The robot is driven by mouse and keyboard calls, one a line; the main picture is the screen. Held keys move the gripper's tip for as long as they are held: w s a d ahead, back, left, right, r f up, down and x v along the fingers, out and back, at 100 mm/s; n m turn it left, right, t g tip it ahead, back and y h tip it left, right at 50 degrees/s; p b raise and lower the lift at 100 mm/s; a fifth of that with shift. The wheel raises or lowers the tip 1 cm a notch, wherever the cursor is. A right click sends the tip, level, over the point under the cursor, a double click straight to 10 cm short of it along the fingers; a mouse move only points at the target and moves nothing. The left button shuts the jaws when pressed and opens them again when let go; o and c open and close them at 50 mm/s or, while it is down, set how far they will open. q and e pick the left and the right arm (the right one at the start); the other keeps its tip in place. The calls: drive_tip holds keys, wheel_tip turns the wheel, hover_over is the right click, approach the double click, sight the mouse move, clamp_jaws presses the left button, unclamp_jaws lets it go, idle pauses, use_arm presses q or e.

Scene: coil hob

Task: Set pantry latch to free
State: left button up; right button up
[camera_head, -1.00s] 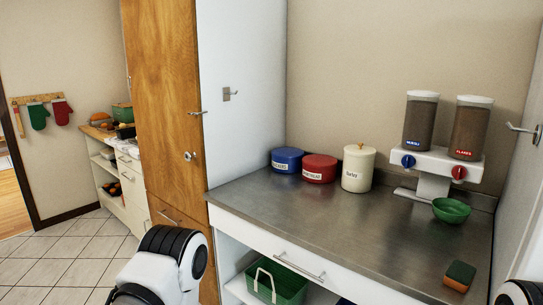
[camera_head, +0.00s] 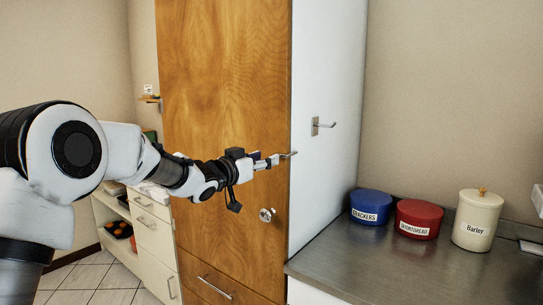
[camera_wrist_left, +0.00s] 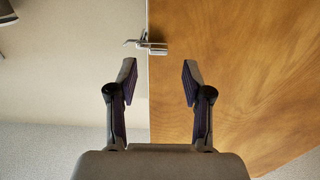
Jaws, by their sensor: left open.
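The tall pantry has a wooden door (camera_head: 225,100) and a white side panel. A metal lever handle (camera_head: 289,154) sits at the door's right edge, and it also shows just beyond my fingertips in the left wrist view (camera_wrist_left: 148,44). Below it on the door is a round metal knob (camera_head: 267,214), which may be the latch; its setting is too small to read. My left gripper (camera_head: 268,161) reaches across the door, close to the lever handle. In the left wrist view its fingers (camera_wrist_left: 158,69) are spread and empty. My right gripper is out of view.
A steel counter (camera_head: 350,262) stands right of the pantry, with a blue crackers tin (camera_head: 371,206), a red tin (camera_head: 418,219) and a cream barley jar (camera_head: 477,220). A hook (camera_head: 322,125) is on the white panel. Drawers (camera_head: 152,228) stand behind my left arm.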

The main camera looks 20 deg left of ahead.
sight(285, 154)
use_arm(q)
drive_tip(key=x, duration=0.3)
drive_tip(key=shift+d+r+p, duration=0.2)
drive_tip(key=shift+d+p, duration=0.05)
drive_tip(key=shift+p, duration=0.1)
drive_tip(key=shift+w+a+f, duration=0.2)
drive_tip(key=shift+w+f, duration=0.05)
drive_tip(key=shift+w, duration=0.15)
drive_tip(key=shift+s+d, duration=0.1)
drive_tip(key=shift+d, duration=0.1)
clamp_jaws()
